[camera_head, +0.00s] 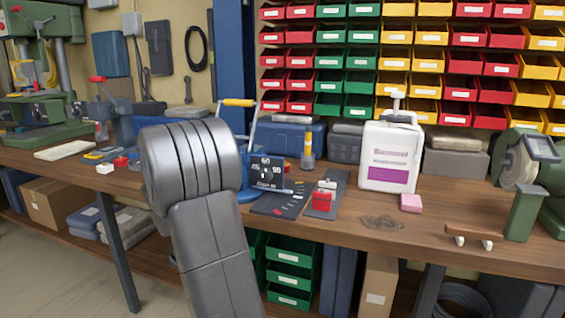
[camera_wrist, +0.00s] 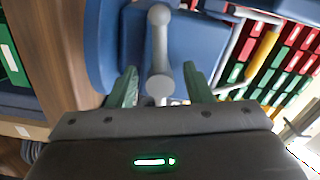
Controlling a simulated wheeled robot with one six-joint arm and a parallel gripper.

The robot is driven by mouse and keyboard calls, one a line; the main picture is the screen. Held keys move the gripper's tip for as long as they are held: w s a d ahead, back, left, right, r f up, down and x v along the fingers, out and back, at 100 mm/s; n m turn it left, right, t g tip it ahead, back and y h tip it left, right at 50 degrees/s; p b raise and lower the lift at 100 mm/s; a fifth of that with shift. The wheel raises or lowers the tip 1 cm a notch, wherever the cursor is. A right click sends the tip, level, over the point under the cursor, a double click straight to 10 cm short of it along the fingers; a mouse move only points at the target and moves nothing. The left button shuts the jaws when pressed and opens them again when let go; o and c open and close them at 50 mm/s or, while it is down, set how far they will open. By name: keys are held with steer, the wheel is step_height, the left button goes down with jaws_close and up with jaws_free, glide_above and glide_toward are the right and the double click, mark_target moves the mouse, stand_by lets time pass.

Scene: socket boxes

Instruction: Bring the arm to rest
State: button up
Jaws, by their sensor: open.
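My arm (camera_head: 200,190), a thick grey link, stands in front of the bench in the head view and hides my gripper there. In the wrist view my gripper (camera_wrist: 160,88) is open, its two green fingers spread apart. A grey bar with a rounded end (camera_wrist: 160,45) shows between and beyond the fingers, in front of a blue surface (camera_wrist: 122,50). I cannot tell whether it touches them. The blue stand with a yellow handle (camera_head: 239,103) is just right of my arm in the head view; the yellow handle also shows in the wrist view (camera_wrist: 262,55).
The wooden bench (camera_head: 355,236) holds a black dial box (camera_head: 268,171), a white jug (camera_head: 391,157), a red block (camera_head: 321,201) and a pink block (camera_head: 411,203). A green drill press (camera_head: 45,75) stands left, a green machine (camera_head: 525,185) right. Coloured bins (camera_head: 430,60) line the wall.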

steer(key=n+p, duration=0.2)
steer(key=shift+r+n, duration=0.2)
steer(key=shift+n, duration=0.1)
steer(key=shift+f+n, duration=0.15)
steer(key=shift+n, duration=0.35)
steer(key=shift+s, duration=0.1)
